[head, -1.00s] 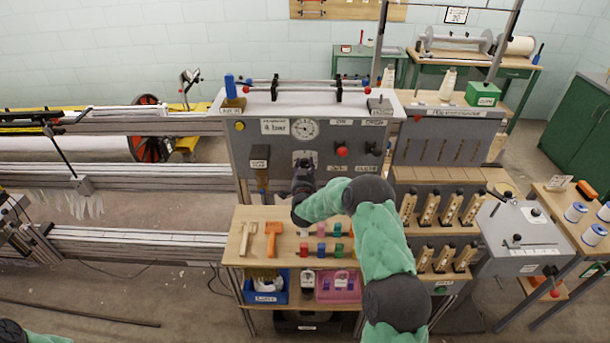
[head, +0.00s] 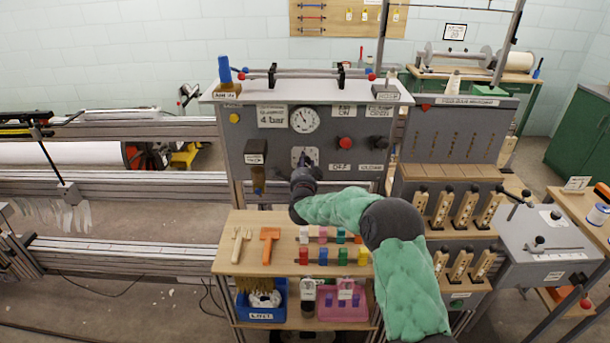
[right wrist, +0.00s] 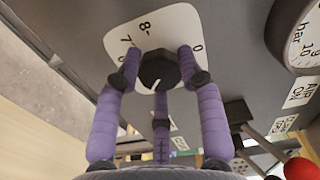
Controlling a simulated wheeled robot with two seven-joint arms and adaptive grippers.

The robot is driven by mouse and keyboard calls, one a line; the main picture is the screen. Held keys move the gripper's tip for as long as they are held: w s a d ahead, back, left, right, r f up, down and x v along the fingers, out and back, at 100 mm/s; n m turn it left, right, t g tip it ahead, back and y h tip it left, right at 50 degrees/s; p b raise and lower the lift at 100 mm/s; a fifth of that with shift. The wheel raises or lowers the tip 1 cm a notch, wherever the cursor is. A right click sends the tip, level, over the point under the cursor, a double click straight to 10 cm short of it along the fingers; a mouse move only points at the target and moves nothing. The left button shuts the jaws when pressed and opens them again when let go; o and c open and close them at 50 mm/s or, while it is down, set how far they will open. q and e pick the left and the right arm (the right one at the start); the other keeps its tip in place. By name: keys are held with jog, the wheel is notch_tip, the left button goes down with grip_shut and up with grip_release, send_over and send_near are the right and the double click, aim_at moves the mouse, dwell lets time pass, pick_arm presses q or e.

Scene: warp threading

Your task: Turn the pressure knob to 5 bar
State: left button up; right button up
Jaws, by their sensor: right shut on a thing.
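The pressure knob (right wrist: 160,70) is a dark, many-sided knob with a light pointer line. It sits on a white dial plate (right wrist: 180,22) with printed numbers, including 7 and 8, on the grey panel. My right gripper (right wrist: 159,82) is shut on the knob, its purple fingers around it. In the head view the right gripper (head: 304,167) is at the panel below the round gauge (head: 304,120), hiding most of the knob. The gauge needle is too small to read surely. A label (head: 272,117) left of the gauge shows 4 bar. My left gripper is out of view.
A red knob (head: 345,143) sits right of the dial, by the ON and OFF labels. Below the panel, a wooden shelf (head: 245,263) holds tools and coloured blocks. A blue bin (head: 262,314) and pink bin (head: 330,312) stand lower. The floor at left is mostly clear.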

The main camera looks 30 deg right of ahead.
jog(key=shift+a+f+m+b, duration=0.15)
jog(key=shift+m+b, duration=0.6)
jog(key=shift+m, duration=0.85)
jog(key=shift+a+f+m+b, duration=0.15)
jog(key=shift+m+b, duration=0.6)
jog(key=shift+m, duration=0.85)
jog(key=shift+r, duration=0.1)
jog(key=o, duration=1.2)
jog(key=shift+w, duration=0.15)
jog(key=shift+c, duration=0.2)
jog(key=shift+r, duration=0.1)
jog(key=shift+d, duration=0.1)
jog(key=shift+s+r, duration=0.1)
jog(key=shift+s, duration=0.1)
